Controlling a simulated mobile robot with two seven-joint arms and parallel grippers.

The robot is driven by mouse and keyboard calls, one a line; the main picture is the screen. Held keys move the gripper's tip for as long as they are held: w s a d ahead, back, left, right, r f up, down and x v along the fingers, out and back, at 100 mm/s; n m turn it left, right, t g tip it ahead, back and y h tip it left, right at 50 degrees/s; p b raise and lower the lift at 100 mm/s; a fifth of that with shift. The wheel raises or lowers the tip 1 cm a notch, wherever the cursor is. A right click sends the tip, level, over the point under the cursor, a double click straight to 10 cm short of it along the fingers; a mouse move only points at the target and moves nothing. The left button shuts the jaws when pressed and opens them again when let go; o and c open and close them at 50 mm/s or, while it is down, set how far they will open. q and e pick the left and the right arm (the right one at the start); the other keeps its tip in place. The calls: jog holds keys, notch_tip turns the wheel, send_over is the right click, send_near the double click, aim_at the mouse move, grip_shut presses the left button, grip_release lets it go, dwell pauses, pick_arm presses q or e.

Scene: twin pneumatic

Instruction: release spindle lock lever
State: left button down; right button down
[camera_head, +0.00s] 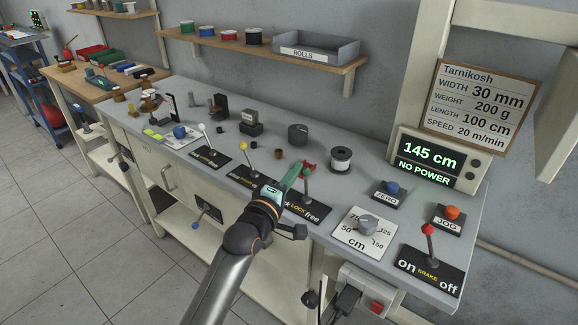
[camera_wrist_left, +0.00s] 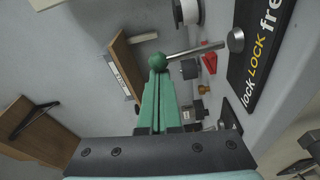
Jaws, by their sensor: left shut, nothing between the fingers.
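The spindle lock lever (camera_head: 306,186) stands on a black plate (camera_head: 309,213) lettered lock, LOCK, free, on the grey bench. It looks close to upright, with a green ball knob (camera_head: 309,168). My left gripper (camera_head: 302,168) has green fingers and is shut with nothing between them. Its fingertips are at the knob; I cannot tell whether they touch it. In the left wrist view, the metal rod (camera_wrist_left: 200,48) runs from its base to the knob (camera_wrist_left: 157,62) just at the fingertips (camera_wrist_left: 158,74). The right gripper is not in view.
A white spool (camera_head: 341,155), a dark round knob (camera_head: 298,134) and a red piece (camera_head: 311,176) are near the lever. A dial (camera_head: 367,225) and a red-knobbed brake lever (camera_head: 429,240) stand to the right. Yellow- and white-knobbed levers stand left. The display (camera_head: 430,160) reads NO POWER.

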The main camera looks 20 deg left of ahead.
pick_arm(q)
jog(key=shift+s+d+r+m+p, duration=0.1)
jog(key=shift+s+d+m+p, duration=0.1)
jog(key=shift+d+m, duration=0.2)
jog(key=shift+s+d+r+m+p, duration=0.1)
jog(key=shift+d+m+p, duration=0.15)
jog(key=shift+m, duration=0.25)
jog(key=shift+s+d+f+m+t+h+p, duration=0.1)
jog(key=shift+s+d+m+t+h+p, duration=0.15)
jog(key=shift+d+m, duration=0.65)
jog(key=shift+s+d+f+m+t+h+p, duration=0.15)
jog(key=shift+d+m, duration=0.3)
jog(key=shift+m, duration=0.75)
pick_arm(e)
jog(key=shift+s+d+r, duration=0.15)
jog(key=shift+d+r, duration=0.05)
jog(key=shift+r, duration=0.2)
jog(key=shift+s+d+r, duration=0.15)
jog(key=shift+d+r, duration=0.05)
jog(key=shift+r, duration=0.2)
pick_arm(q)
jog(key=shift+r, duration=0.1)
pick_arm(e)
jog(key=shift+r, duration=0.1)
